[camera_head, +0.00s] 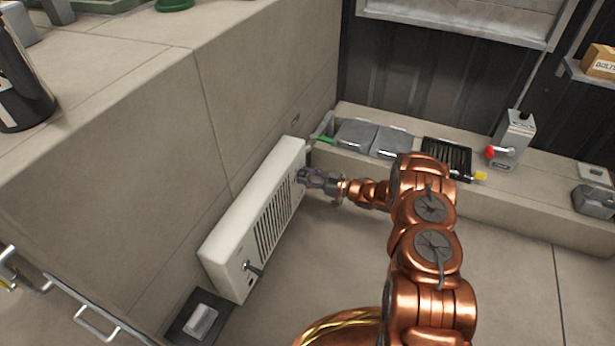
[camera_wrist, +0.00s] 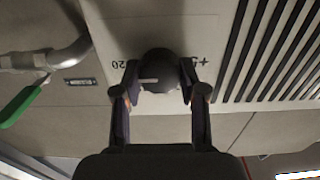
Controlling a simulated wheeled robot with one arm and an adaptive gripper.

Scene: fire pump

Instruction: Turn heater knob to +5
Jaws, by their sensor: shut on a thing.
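The white heater (camera_head: 258,215) is mounted along the beige wall, with dark vent slats on its front. In the wrist view its panel (camera_wrist: 112,30) fills the upper part. The dark round knob (camera_wrist: 160,68) sits between the two fingers of my gripper (camera_wrist: 160,80). The fingers are shut on the knob from both sides. A light pointer mark on the knob points left in the wrist view. Upside-down print shows "20" at the left of the knob and "+5" at the upper right, partly covered by a finger. In the head view my gripper (camera_head: 318,180) meets the heater's far end and hides the knob.
A pipe with a green-handled valve (camera_wrist: 22,103) is close to the heater's knob end. A ledge with grey boxes (camera_head: 372,138) and a red-knobbed box (camera_head: 511,140) runs along the back. A small lever (camera_head: 254,268) sticks out at the heater's near end.

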